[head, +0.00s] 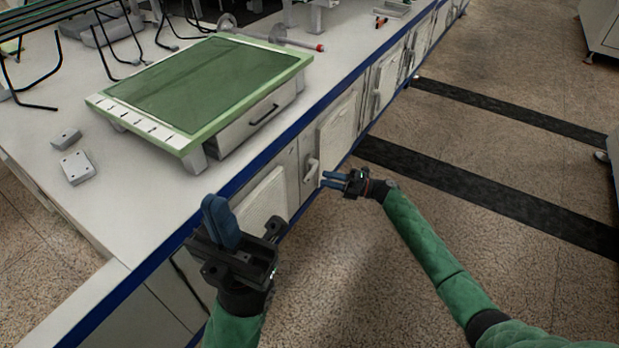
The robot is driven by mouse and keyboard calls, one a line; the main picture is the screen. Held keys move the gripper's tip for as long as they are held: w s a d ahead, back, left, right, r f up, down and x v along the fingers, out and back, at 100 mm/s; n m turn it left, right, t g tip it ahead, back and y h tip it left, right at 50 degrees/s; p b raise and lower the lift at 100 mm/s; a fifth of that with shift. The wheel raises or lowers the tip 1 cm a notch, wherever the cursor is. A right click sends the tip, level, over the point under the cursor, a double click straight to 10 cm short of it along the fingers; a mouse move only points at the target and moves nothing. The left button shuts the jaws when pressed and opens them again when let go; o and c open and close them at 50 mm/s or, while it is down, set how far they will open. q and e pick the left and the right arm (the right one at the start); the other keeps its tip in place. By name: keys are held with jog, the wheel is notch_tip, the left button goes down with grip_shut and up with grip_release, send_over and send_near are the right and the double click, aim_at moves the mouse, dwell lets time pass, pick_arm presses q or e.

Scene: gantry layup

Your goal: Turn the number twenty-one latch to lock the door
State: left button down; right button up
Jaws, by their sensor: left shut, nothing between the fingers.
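A light grey latch handle (311,170) sits on the front of the white bench's cabinets, beside a louvred cabinet door (264,207). No number is legible on it, so I cannot tell whether it is number twenty-one. My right gripper (324,179) is just right of this latch, its two blue fingers apart and pointing at it, with nothing between them. I cannot tell whether the fingertips touch it. My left gripper (214,208) is shut and empty, blue fingers pointing up in front of the bench's edge. Similar latches (376,99) show farther along the cabinet front.
The bench top (60,215) carries a green cutting-mat unit (200,85) with a drawer, small grey boxes (77,167) and a rod with a red end (290,42). Dark strips (480,195) cross the floor. The brown floor right of the bench is open.

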aim_at(310, 173)
jog(key=b+x, duration=0.1)
jog(key=x, duration=0.6)
grip_shut()
